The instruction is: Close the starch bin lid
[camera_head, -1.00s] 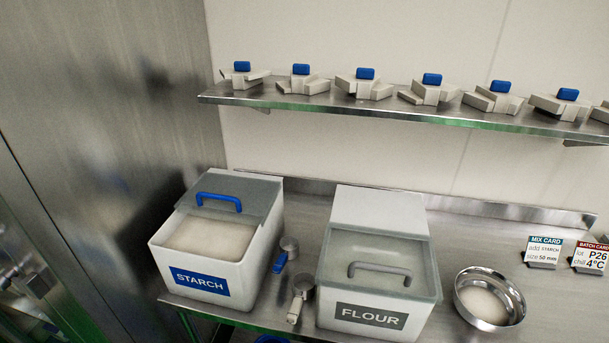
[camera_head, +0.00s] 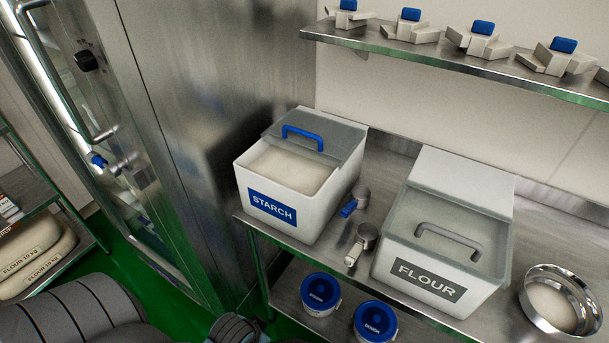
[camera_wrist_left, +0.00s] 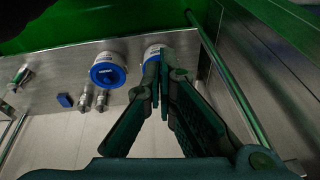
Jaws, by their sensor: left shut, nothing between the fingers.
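The starch bin (camera_head: 321,212) is a white box with a blue STARCH label, standing at the left end of the steel counter. Its grey lid (camera_head: 333,139) with a blue handle (camera_head: 303,133) covers only the back part. The front is open and pale starch (camera_head: 285,169) shows inside. My left gripper (camera_wrist_left: 163,62) shows in the left wrist view, its fingers shut and empty, pointing toward white tubs with blue lids. It is clear of the starch bin. My right gripper is in neither current view.
The flour bin (camera_head: 408,268) stands right of the starch bin, with two small scoops (camera_head: 361,236) between them. A steel bowl (camera_head: 556,303) is further right. Blue-lidded tubs (camera_head: 321,292) sit on the lower shelf. A tall steel cabinet (camera_head: 205,110) stands on the left.

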